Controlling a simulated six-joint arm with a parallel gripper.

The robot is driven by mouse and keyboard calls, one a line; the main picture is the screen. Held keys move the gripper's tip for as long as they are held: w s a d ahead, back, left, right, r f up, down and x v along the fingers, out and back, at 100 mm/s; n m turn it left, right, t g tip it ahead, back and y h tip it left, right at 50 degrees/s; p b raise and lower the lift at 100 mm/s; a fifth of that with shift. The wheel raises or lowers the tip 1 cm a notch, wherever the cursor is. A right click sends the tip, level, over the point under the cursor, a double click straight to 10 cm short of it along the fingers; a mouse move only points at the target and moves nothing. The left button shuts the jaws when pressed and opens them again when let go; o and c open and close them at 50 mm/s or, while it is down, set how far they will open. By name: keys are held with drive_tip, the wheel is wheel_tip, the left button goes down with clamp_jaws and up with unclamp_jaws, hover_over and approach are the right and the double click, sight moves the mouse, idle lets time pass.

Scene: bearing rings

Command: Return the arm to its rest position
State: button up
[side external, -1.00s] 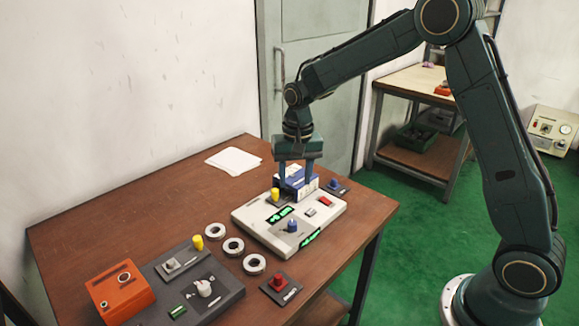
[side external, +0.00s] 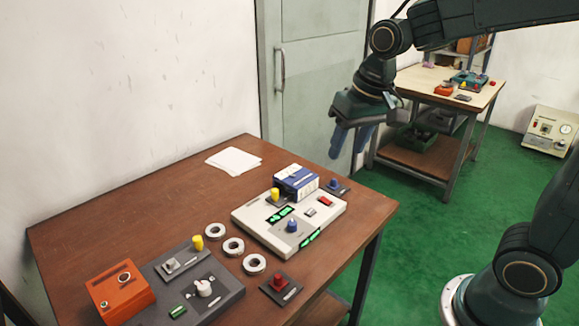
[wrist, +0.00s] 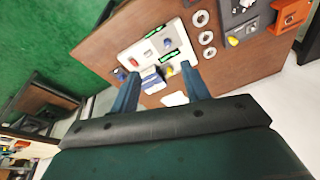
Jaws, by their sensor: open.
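My gripper (side external: 352,147) is raised in the air beyond the back right edge of the table, clear of everything on it. In the wrist view my gripper (wrist: 160,92) shows its two blue fingers spread apart with nothing held between them. Three bearing rings (side external: 233,247) lie in a row on the brown table (side external: 130,200), left of the white panel (side external: 253,229). The rings also show at the top of the wrist view (wrist: 206,37). A blue and white box (side external: 296,182) stands at the back of the white panel.
A dark grey panel (side external: 228,291) and an orange box (side external: 121,291) sit at the table's front left. A red-knobbed block (side external: 281,286) and a blue-knobbed block (side external: 335,186) flank the white panel. White paper (side external: 233,160) lies behind. A workbench (side external: 425,90) stands at the back right.

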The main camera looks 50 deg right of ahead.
drive_tip(key=s+r+n+t, duration=0.1)
drive_tip(key=s+n+t, duration=0.1)
drive_tip(key=s, duration=1.3)
drive_tip(key=shift+s+r+n+t, duration=0.15)
drive_tip(key=shift+s+n+t, duration=0.15)
drive_tip(key=shift+n, duration=0.4)
